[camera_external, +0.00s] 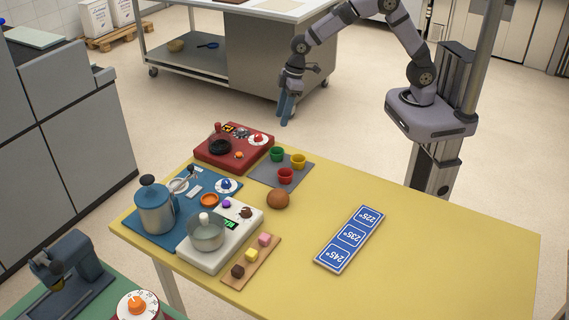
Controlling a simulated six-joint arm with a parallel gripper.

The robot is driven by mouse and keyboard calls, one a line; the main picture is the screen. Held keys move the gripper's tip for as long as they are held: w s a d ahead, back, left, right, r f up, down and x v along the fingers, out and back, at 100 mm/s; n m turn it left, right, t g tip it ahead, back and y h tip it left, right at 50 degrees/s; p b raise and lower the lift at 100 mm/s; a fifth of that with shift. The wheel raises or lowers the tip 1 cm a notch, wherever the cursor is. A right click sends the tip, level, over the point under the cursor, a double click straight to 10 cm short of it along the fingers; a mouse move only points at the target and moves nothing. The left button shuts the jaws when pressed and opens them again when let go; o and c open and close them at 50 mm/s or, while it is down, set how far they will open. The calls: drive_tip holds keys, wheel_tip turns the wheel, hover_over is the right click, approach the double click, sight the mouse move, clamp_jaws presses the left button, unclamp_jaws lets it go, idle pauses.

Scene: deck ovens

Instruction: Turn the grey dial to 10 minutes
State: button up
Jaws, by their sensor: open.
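A small grey round part (240,132) sits on top of the red unit (213,157) at the far left of the table; it looks like the grey dial, but its marks and setting are too small to read. Beside it on the same unit is a red knob on a white marked face (258,139). My gripper (286,118) points down with its blue fingers, to the right of the red unit and apart from it. It is open and holds nothing.
A blue-knobbed dial (227,184), a kettle (155,208), a pot (206,234) and a white unit (251,225) stand nearby. Coloured cups (286,175) and a brown ball (278,199) are right of them. A blue temperature board (350,238) lies mid-table. The table's right is clear.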

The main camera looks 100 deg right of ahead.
drive_tip(key=t, duration=0.1)
approach(242, 129)
drive_tip(key=shift+t, duration=0.3)
drive_tip(key=shift+p+x, duration=1.8)
drive_tip(key=shift+x, duration=2.25)
drive_tip(key=shift+s, duration=0.15)
drive_tip(key=shift+c, duration=0.4)
drive_tip(key=c, duration=0.9)
